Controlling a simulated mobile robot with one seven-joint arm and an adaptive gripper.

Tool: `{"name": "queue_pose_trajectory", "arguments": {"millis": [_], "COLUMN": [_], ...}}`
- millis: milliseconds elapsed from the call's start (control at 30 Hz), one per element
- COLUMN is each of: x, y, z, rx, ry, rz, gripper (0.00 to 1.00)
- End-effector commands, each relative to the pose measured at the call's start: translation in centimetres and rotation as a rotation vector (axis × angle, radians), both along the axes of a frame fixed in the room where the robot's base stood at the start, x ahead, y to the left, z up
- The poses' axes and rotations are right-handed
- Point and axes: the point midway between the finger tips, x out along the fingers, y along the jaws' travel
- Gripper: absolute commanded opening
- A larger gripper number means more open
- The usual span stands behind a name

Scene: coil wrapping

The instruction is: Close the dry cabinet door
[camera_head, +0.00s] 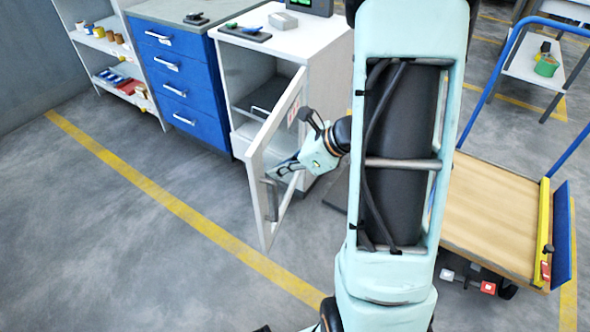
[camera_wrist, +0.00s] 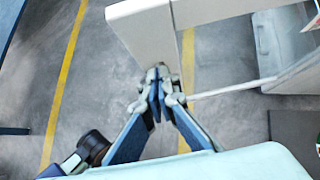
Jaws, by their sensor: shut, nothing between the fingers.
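The dry cabinet (camera_head: 330,48) is the white cabinet at upper centre in the head view. Its glazed, white-framed door (camera_head: 257,185) stands wide open, swung out toward the camera, and shelves show inside. A grey handle (camera_head: 271,196) is near the door's free edge. My gripper (camera_head: 275,174) is at the outer side of the door, near that edge and handle. In the wrist view my gripper (camera_wrist: 157,78) has its fingertips together and empty, right by the white door frame (camera_wrist: 143,28). I cannot tell whether they touch it.
A blue drawer unit (camera_head: 180,75) stands left of the cabinet, with an open shelf (camera_head: 105,45) beyond it. A cart with a wooden deck (camera_head: 490,215) is at right. The grey floor (camera_head: 130,240) in front of the door is clear, crossed by a yellow line (camera_head: 190,213).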

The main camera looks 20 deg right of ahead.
Motion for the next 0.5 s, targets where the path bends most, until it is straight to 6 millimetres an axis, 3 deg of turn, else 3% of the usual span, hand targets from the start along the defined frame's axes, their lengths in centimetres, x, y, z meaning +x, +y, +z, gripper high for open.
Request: {"name": "queue_pose_trajectory", "arguments": {"millis": [200, 500], "x": [1.3, 1.4], "y": [1.6, 1.8], "z": [0.1, 0.1], "rx": [0.0, 0.0], "ry": [-0.001, 0.0], "rz": [0.001, -0.001], "gripper": [0.0, 0.0]}}
